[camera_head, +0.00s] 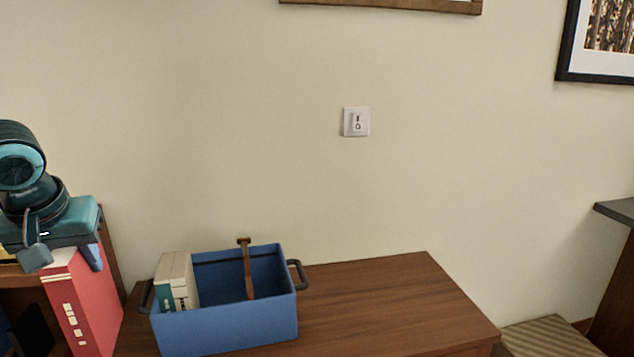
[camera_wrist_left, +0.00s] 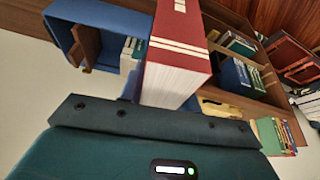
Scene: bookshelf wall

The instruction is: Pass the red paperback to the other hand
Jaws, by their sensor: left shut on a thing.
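The red paperback (camera_head: 92,304) hangs upright at the left edge of the head view, its spine marked with pale blocks. My left gripper (camera_head: 68,256) is shut on its top end. In the left wrist view the red paperback (camera_wrist_left: 178,57) stretches away from the gripper, with its pale page edges toward the camera. The fingers themselves are mostly hidden in that view. My right gripper is in neither view.
A blue bin (camera_head: 226,328) with dark handles stands on a brown wooden cabinet (camera_head: 390,300), holding pale and green books (camera_head: 176,281) and a brown upright piece (camera_head: 247,270). The cabinet top right of the bin is clear. Bookshelves with books (camera_wrist_left: 240,75) show in the wrist view.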

